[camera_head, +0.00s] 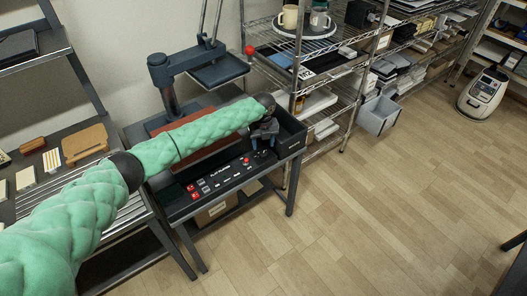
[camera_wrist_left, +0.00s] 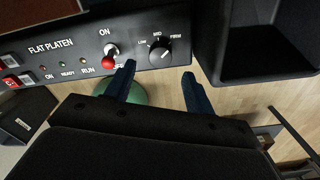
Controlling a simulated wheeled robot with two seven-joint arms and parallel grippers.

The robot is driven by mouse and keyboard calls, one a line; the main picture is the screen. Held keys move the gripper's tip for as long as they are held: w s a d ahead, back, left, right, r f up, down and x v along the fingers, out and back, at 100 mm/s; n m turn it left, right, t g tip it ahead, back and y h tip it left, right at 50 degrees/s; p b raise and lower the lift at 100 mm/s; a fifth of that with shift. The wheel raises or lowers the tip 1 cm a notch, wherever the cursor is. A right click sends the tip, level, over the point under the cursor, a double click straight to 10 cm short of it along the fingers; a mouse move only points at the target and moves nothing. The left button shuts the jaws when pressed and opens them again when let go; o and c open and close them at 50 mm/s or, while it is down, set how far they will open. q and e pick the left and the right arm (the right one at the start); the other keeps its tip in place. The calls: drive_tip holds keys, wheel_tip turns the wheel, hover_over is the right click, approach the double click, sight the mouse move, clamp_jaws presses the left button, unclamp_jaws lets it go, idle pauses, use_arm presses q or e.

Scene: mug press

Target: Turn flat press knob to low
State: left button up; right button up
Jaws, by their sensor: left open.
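The flat press (camera_head: 172,68) stands against the wall, with its black control panel (camera_head: 216,184) along the front. In the left wrist view the black press knob (camera_wrist_left: 159,52) sits on the panel below the labels LOW, MID and FIRM. Its white mark seems to point up and right, towards FIRM. My left gripper (camera_head: 262,150) is over the panel's right end and hides the knob in the head view. In the left wrist view my left gripper (camera_wrist_left: 159,72) is open and empty. Its fingertips are apart, just short of the knob. My right gripper is not in view.
A red-tipped toggle switch (camera_wrist_left: 109,58), marked ON, is left of the knob, close to one finger. A black open bin (camera_wrist_left: 262,50) is right of the panel. Wire shelves (camera_head: 318,80) stand to the right of the press. The wooden floor (camera_head: 390,210) is clear in front.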

sight(263, 154)
use_arm(q)
drive_tip(key=shift+f+p, duration=0.8)
drive_tip(key=shift+f, duration=2.05)
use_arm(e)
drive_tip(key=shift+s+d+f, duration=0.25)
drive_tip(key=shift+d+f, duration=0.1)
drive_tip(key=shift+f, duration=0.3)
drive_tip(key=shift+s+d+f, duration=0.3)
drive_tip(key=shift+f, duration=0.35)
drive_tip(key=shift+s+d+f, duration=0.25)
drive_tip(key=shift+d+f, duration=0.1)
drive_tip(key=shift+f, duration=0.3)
use_arm(q)
drive_tip(key=c, duration=1)
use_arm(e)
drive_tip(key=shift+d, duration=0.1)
